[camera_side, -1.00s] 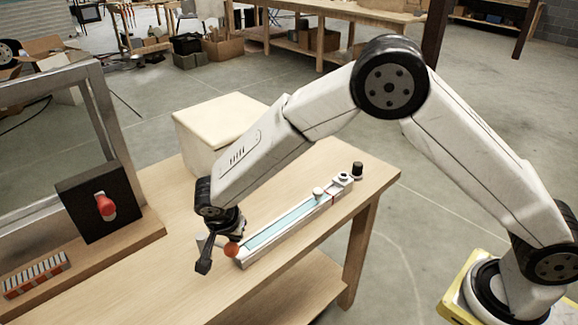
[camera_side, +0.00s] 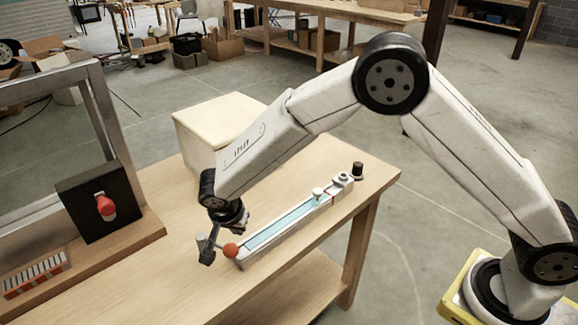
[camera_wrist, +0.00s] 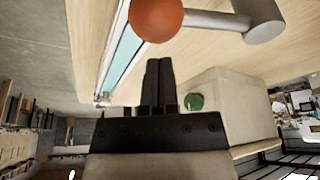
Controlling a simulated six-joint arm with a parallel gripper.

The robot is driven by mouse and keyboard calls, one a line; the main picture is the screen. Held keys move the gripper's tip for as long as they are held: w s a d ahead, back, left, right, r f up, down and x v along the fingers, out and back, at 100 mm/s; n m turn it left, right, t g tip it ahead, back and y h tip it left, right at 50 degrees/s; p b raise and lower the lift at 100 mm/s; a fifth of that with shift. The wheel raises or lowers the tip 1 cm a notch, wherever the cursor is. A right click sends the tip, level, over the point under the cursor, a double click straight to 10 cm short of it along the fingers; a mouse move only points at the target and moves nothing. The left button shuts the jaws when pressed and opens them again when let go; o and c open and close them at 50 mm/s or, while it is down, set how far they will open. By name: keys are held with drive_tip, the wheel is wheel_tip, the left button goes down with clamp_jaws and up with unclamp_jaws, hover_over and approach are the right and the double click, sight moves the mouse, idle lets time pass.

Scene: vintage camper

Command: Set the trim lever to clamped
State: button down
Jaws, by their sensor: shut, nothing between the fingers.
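A lever with an orange ball knob (camera_side: 231,250) sits at the near left end of a long white device with a pale blue strip (camera_side: 285,222). In the wrist view the knob (camera_wrist: 156,14) is on a grey rod (camera_wrist: 212,20) that runs right to a thick grey cylinder (camera_wrist: 264,22). My gripper (camera_side: 206,259) is shut and empty, pointing down just left of the knob in the side view. In the wrist view its shut fingers (camera_wrist: 160,64) end close to the knob; I cannot tell whether they touch it. Which setting the lever is in cannot be read.
A black panel with a red handle (camera_side: 106,207) stands on a wooden ledge at the left, with a striped block (camera_side: 35,273) near it. A cream box (camera_side: 222,125) is behind my gripper. A small black knob (camera_side: 357,169) stands beyond the device. The near tabletop is clear.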

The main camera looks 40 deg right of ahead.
wheel_tip(320, 180, up, 10)
drive_tip(key=a, duration=0.1)
drive_tip(key=shift+s+a, duration=0.15)
drive_tip(key=shift+s, duration=0.3)
drive_tip(key=shift+f, duration=0.1)
drive_tip(key=s+d+f+n+y, duration=0.2)
drive_tip(key=s+d+n, duration=0.8)
drive_tip(key=s+d, duration=0.9)
drive_tip(key=shift+d+n+y, duration=0.4)
drive_tip(key=shift+d+y, duration=0.1)
drive_tip(key=shift+y, duration=0.1)
